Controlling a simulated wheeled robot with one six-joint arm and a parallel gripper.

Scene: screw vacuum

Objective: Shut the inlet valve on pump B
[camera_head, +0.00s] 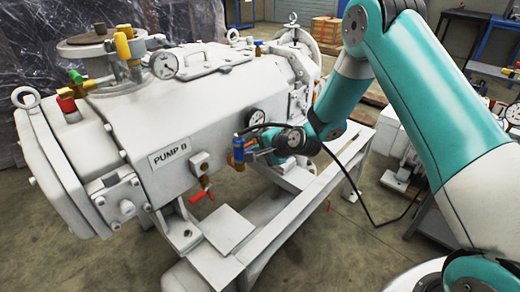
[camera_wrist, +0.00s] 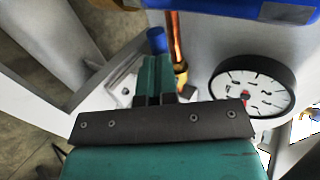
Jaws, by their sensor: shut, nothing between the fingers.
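Pump B is a large off-white machine with a "PUMP B" label (camera_head: 169,155) on its side. A valve with a blue handle (camera_head: 238,148) sits on its near side, right at my gripper (camera_head: 254,154). In the wrist view, a large blue part (camera_wrist: 235,17) fills the top, close to the camera. My gripper's green fingers (camera_wrist: 153,82) are together and empty, beside a copper-coloured pipe (camera_wrist: 176,50) and a small blue cap (camera_wrist: 157,40). I cannot tell whether they touch. No label marks the inlet valve; other handles are red (camera_head: 201,194), yellow (camera_head: 123,47) and green (camera_head: 75,77).
A round gauge (camera_head: 255,117) is close above my gripper; a gauge also shows right of the fingers in the wrist view (camera_wrist: 253,91). The pump's pale frame (camera_head: 262,235) lies below. A blue-framed bench (camera_head: 490,75) stands at the back right.

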